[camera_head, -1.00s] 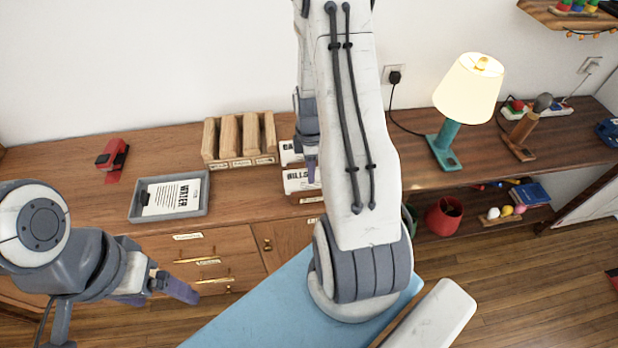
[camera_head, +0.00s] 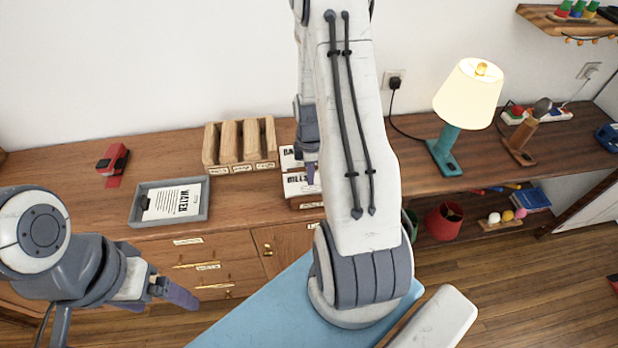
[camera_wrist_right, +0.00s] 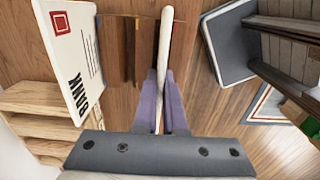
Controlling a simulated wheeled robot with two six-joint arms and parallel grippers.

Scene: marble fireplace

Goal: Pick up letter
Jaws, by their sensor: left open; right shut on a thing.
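Two white letters stand in a wooden holder on the desk: one marked BILLS (camera_head: 298,184) in front, one partly hidden behind it with a cut-off label (camera_head: 290,157). In the right wrist view a letter marked BANK (camera_wrist_right: 75,60) with a red stamp is at the left. My right gripper (camera_head: 311,173) is at the top edge of the BILLS letter. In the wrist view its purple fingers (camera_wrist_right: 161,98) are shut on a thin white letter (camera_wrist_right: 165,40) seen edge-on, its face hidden. My left gripper (camera_head: 156,298) is open and empty in front of the drawers.
A grey tray (camera_head: 138,216) holds a letter marked WATER (camera_head: 172,203). A slotted wooden rack (camera_head: 240,165) stands behind it. A red stapler-like object (camera_head: 113,160) is at left. A lit lamp (camera_head: 467,95) stands at right. My right arm hides part of the desk.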

